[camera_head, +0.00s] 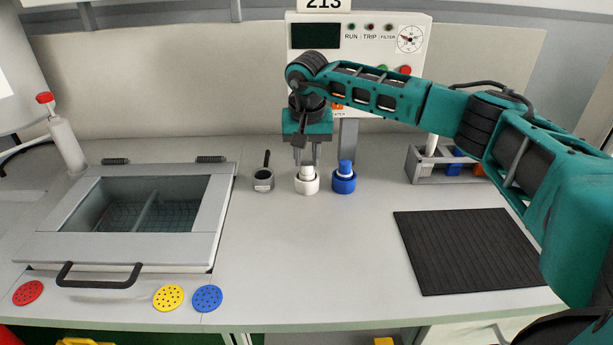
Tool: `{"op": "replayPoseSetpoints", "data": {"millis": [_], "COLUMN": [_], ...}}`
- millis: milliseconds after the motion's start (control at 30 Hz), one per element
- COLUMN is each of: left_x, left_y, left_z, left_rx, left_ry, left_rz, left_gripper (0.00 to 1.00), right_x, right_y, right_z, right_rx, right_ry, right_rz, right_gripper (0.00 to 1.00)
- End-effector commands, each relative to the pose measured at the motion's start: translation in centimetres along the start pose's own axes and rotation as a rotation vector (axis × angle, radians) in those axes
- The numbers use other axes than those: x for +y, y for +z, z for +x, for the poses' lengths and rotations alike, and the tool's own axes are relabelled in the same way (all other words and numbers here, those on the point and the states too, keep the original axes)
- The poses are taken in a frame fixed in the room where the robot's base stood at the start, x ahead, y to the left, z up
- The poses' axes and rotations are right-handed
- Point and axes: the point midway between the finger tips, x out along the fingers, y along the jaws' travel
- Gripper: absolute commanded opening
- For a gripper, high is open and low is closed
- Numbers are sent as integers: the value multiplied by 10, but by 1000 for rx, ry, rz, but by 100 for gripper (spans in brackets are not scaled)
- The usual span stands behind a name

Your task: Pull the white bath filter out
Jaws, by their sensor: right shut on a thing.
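The white bath filter (307,185) stands upright on the worktop, in the middle of the view, between a grey cup and a blue filter of like shape. My right gripper (307,163) points straight down over it, with its fingers shut on the narrow upper part of the white filter. The wider white lower part shows below the fingertips. I cannot tell whether it is seated in something or how its underside sits. My left gripper is not in view.
The blue filter (344,179) stands close on the right, the grey cup (263,180) close on the left. A sunken bath (225,215) lies left, with coloured discs in front. A black mat (468,250) and a grey rack (413,165) are right. A control panel (345,45) stands behind.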

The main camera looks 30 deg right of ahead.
Motion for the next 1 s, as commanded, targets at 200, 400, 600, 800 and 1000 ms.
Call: {"op": "replayPoseSetpoints", "data": {"millis": [200, 400, 600, 800, 1000], "left_x": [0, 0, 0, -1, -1], "left_y": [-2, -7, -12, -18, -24], "left_z": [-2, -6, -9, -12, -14], "left_rx": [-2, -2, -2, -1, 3], "left_ry": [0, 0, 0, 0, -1], "left_rz": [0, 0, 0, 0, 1], "left_gripper": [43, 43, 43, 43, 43], "right_x": [0, 0, 0, 0, 0], "right_y": [-1, -3, -4, -5, -7], "right_z": [-4, -12, -19, -26, -32], "right_rx": [1, 1, 1, 1, 1], "right_ry": [-1, -1, -1, -1, -1], "right_rz": [0, 0, 0, 0, 0], "right_gripper": [0, 0, 0, 0, 0]}}
